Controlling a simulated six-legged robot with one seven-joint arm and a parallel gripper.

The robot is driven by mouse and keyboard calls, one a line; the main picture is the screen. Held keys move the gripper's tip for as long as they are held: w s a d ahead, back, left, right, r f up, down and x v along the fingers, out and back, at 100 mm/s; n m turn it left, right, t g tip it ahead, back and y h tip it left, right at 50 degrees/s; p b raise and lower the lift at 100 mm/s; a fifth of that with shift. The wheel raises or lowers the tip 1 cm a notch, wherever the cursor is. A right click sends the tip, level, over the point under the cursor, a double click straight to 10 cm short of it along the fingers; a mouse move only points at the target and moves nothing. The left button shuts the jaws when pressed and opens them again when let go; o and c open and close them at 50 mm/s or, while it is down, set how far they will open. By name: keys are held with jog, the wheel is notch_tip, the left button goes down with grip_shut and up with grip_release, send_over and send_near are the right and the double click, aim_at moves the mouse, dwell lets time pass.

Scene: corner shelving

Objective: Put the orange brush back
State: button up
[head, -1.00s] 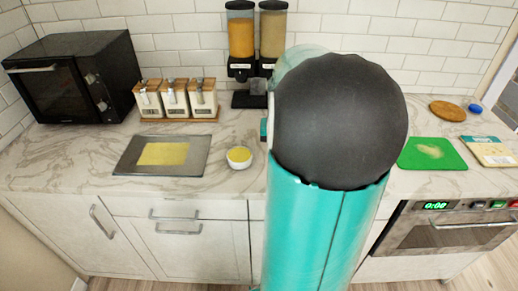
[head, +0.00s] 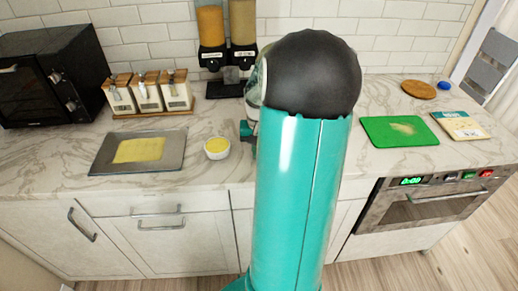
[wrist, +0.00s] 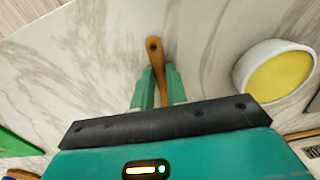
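The orange brush (wrist: 154,55) shows in the wrist view as an orange-brown wooden handle with a dark hole near its end. The handle runs between the two teal fingers of my gripper (wrist: 158,88), which appear closed against it. The brush's other end is hidden behind my gripper's body. In the head view only a small teal part of my gripper (head: 247,130) shows, just right of a white bowl (head: 217,155); the brush is hidden there by my arm. The bowl, with yellow contents, is also at the right of the wrist view (wrist: 242,70).
A grey tray (head: 103,158) with a yellow sheet lies left of the bowl. Behind are a canister rack (head: 150,118), a black microwave (head: 60,85) and dispensers (head: 212,58). A green board (head: 385,133) lies on the right counter, above an oven (head: 410,210).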

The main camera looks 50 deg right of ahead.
jog(key=o, duration=0.4)
jog(key=shift+o, duration=0.2)
notch_tip(320, 180, up, 14)
jog(key=w+a+r+n+t+h, duration=0.1)
jog(key=w+a+r+n, duration=0.1)
jog(key=a, duration=0.8)
jog(key=w+a+r+n+t+h, duration=0.1)
jog(key=a+r+n, duration=0.15)
jog(key=a, duration=0.65)
jog(key=s+a+f+n+t+y, duration=0.1)
jog(key=s+a+n, duration=0.2)
jog(key=a, duration=0.5)
jog(key=s+a+f+n+t+y, duration=0.1)
jog(key=s+a+n+t, duration=0.1)
jog(key=a, duration=0.7)
jog(key=shift+s+a+n+t, duration=0.3)
jog(key=shift+s+n, duration=0.15)
jog(key=shift+s, duration=0.25)
